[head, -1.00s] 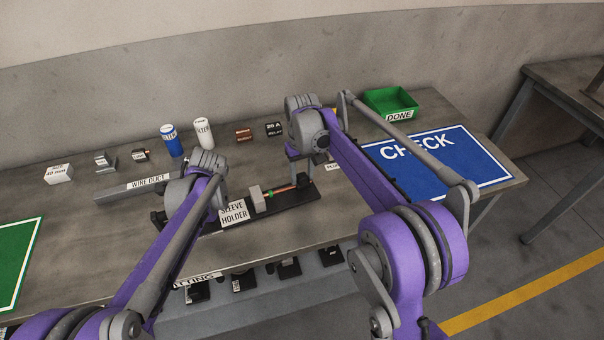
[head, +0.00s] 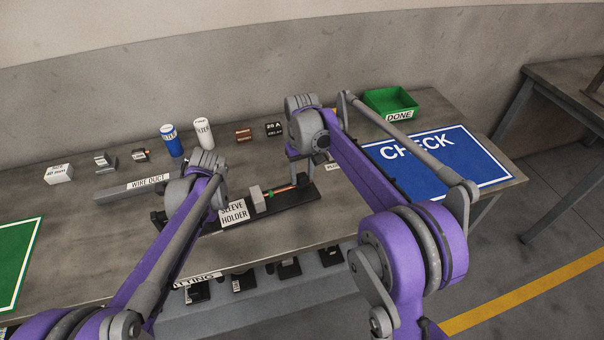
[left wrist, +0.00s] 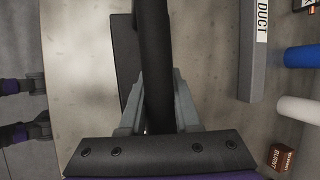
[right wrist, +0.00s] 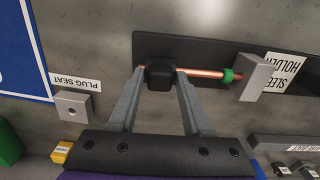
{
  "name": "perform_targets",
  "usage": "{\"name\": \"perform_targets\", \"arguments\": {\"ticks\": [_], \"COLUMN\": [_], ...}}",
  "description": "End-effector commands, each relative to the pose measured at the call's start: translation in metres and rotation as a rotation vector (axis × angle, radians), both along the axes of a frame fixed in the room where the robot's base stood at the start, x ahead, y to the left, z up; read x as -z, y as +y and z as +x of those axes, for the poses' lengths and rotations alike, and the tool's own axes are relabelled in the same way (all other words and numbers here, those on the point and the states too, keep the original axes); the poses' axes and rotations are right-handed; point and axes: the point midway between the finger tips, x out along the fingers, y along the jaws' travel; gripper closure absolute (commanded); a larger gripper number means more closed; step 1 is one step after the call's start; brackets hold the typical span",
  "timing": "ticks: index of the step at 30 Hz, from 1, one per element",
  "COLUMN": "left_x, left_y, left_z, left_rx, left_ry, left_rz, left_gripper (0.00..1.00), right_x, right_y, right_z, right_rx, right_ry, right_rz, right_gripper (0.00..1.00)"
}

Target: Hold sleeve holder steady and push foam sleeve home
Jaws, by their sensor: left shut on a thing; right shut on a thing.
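The sleeve holder is a black base plate (head: 290,207) on the table with a label, a grey block (head: 256,198) and a copper rod (head: 283,189) with a green ring (right wrist: 228,75). In the right wrist view a short black foam sleeve (right wrist: 160,80) sits around the rod near its free end, apart from the ring; a copper tip shows beyond it. My right gripper (right wrist: 160,71) is shut on this sleeve. My left gripper (left wrist: 157,76) is shut on a long black bar (left wrist: 152,35) beside the plate, seemingly the holder's handle. My left arm hides its fingers in the head view.
A wire duct (head: 133,188) lies left of the holder. A plug seat (right wrist: 73,105) is near my right gripper. A blue CHECK mat (head: 440,165) and green DONE bin (head: 390,103) are at right.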

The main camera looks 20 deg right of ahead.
Motion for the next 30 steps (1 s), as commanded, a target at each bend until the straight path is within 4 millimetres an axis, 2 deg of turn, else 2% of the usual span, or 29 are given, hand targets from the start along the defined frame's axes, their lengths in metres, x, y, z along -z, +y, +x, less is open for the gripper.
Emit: {"name": "perform_targets", "arguments": {"ticks": [5, 7, 15, 18, 27, 28, 30], "left_x": [0.001, 0.001, 0.001, 0.001, 0.001, 0.001, 0.001], "left_y": [0.0, 0.0, -0.001, -0.001, -0.002, -0.002, -0.002], "left_z": [0.0, 0.0, 0.0, 0.0, 0.0, 0.0, 0.0], "left_rx": [0.001, 0.001, 0.001, 0.001, 0.002, 0.002, 0.002], "left_ry": [-0.001, -0.001, -0.001, -0.001, 0.0, 0.0, 0.0], "left_rz": [-0.001, -0.001, -0.002, -0.003, -0.005, -0.005, -0.005], "left_gripper": [1.0, 1.0, 1.0, 1.0, 1.0, 1.0, 1.0], "right_x": [0.0, 0.0, 0.0, 0.0, 0.0, 0.0, 0.0], "right_y": [0.001, 0.007, 0.063, 0.073, 0.077, 0.077, 0.078], "right_z": [0.0, -0.001, -0.006, -0.007, -0.008, -0.008, -0.008], "right_rx": [0.0, -0.002, -0.004, -0.003, -0.001, -0.002, -0.002], "right_ry": [0.001, 0.001, 0.002, 0.001, 0.001, 0.001, 0.002], "right_rz": [-0.001, 0.0, 0.003, 0.002, 0.005, 0.005, 0.006], "right_gripper": [1.0, 1.0, 1.0, 1.0, 1.0, 0.49, 0.37]}}
